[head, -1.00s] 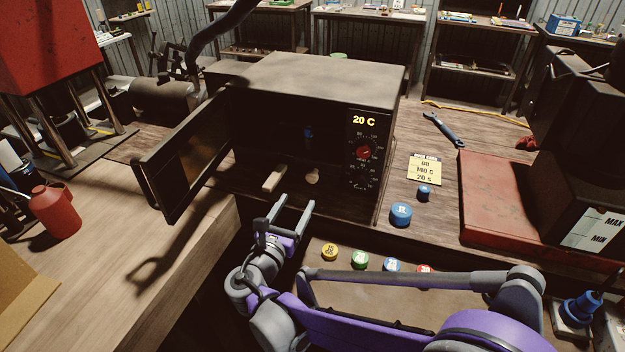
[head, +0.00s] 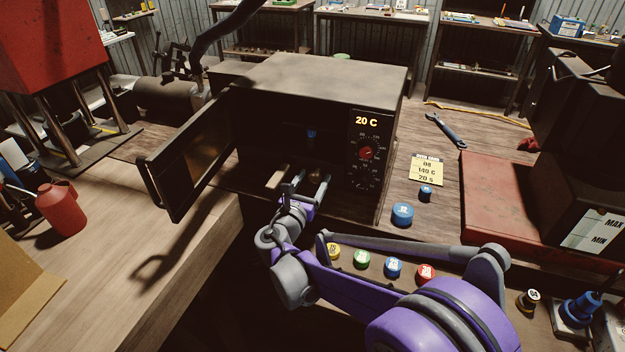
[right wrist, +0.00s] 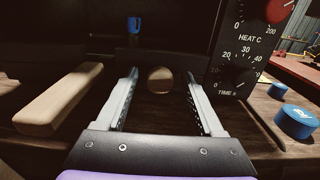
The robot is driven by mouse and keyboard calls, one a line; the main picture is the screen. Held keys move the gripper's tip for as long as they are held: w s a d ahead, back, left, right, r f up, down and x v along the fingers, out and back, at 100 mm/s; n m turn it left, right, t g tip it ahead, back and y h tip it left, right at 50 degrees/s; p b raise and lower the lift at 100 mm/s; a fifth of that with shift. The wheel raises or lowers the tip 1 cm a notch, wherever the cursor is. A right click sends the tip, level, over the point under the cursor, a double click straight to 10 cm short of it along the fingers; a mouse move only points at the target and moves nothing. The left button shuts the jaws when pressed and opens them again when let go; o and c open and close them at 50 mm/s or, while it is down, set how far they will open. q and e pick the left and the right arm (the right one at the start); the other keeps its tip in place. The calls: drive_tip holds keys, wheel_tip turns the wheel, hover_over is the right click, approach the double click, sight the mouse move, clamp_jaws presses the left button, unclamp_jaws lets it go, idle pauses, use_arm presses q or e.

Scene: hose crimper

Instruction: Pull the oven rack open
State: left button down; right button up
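The oven (head: 310,75) stands on the bench with its door (head: 190,158) swung open to the left and its display reading 20 C. The rack inside is dark and hard to make out. A round wooden knob (right wrist: 160,80) sits low at the oven's front, and a small blue piece (head: 311,134) shows inside above it. My right gripper (head: 308,182) is open at the oven mouth. In the right wrist view its fingertips (right wrist: 160,75) lie on either side of the knob, with gaps showing on both sides. My left gripper is not in view.
A pale wooden bar (right wrist: 60,98) juts out left of my right gripper. Blue caps (head: 402,214) and a yellow note (head: 427,169) lie right of the oven. Coloured caps (head: 362,259) sit near my right forearm. A red bottle (head: 61,207) stands far left.

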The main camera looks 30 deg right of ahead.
clamp_jaws()
idle(1.2)
